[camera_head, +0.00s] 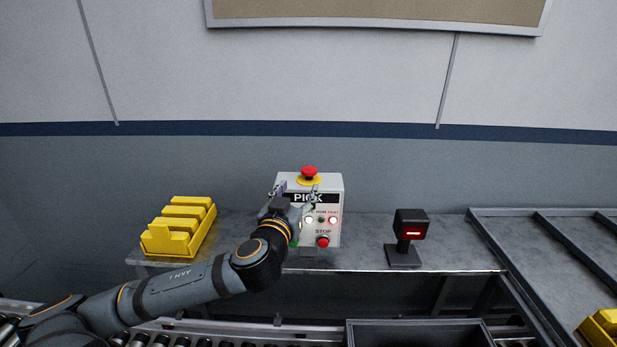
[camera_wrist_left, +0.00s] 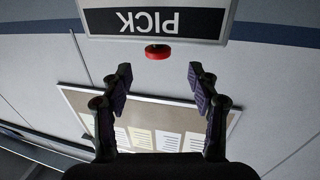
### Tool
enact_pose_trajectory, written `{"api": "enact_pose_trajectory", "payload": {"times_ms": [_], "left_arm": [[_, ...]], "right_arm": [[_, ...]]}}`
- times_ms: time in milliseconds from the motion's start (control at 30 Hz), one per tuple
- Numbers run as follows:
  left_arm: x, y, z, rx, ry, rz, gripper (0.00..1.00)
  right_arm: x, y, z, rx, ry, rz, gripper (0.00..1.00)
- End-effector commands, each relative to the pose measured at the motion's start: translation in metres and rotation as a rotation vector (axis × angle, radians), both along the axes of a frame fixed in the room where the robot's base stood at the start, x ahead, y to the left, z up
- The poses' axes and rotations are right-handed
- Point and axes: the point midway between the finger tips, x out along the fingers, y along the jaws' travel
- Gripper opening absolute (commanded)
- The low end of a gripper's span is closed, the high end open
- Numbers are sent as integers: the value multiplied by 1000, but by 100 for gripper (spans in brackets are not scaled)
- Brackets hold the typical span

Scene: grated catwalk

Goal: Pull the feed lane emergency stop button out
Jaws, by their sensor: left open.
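The emergency stop button (camera_head: 309,171) is a red mushroom head on a yellow collar, on top of a grey control box (camera_head: 334,190) labelled PICK. In the left wrist view, which looks upside down, the red button (camera_wrist_left: 158,52) sits beyond and between my fingertips, below the PICK label (camera_wrist_left: 155,22). My left gripper (camera_head: 295,191) is open, with its fingers in front of the box's upper front, just below the button's height. Nothing is between the fingers, and they appear apart from the button. The arm hides the box's lower left. My right gripper is not in view.
The box also carries lit lamps and a red STOP button (camera_head: 323,241) low on its front. Yellow bins (camera_head: 180,226) stand left on the metal shelf and a black scanner (camera_head: 404,236) stands right. A wall board (camera_head: 380,12) hangs above. The space above the box is clear.

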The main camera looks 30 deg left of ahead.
Motion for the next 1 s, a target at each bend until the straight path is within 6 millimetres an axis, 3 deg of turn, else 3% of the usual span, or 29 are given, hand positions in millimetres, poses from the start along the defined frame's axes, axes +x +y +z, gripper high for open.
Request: {"api": "enact_pose_trajectory", "payload": {"times_ms": [33,100,167,333,633,1000], "left_arm": [[6,2,-9,-2,-8,1,60],[14,5,-9,-2,-10,-2,60],[20,8,1,-10,-4,3,60],[42,14,2,-12,-3,-1,60],[81,27,2,-4,-1,-2,60],[87,29,0,0,-1,-3,58]], "right_arm": [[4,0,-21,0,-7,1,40],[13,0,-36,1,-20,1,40],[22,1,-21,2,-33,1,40],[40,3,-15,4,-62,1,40],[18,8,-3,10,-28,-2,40],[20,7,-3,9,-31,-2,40]]}}
